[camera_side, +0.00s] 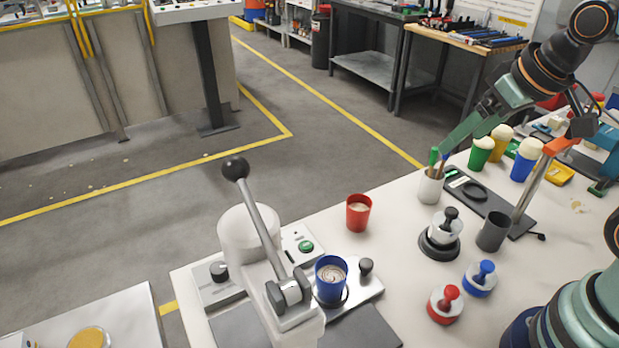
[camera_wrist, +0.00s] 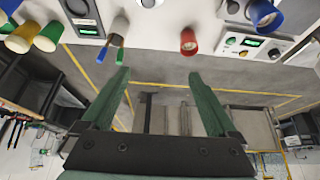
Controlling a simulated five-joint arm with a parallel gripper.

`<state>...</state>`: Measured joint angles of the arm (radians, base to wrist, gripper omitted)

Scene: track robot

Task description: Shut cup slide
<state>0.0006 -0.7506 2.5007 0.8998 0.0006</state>
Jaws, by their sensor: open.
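The cup slide (camera_side: 361,288) is a light metal plate with a dark round knob (camera_side: 366,265). It sticks out to the right of a white press (camera_side: 249,237) with a long black-tipped lever. A blue cup (camera_side: 331,279) with a swirled filling stands on the slide beside the knob; the cup also shows at the top right of the wrist view (camera_wrist: 263,14). My gripper (camera_wrist: 158,78) is open and empty. In the side view its green fingers (camera_side: 462,134) are high at the upper right, well away from the slide and knob.
A red cup (camera_side: 358,213) stands behind the slide. A white pen holder (camera_side: 431,187), a dark cup (camera_side: 493,231), a tamper on a round stand (camera_side: 440,237), and red (camera_side: 445,304) and blue (camera_side: 480,279) knobbed pieces stand to the right.

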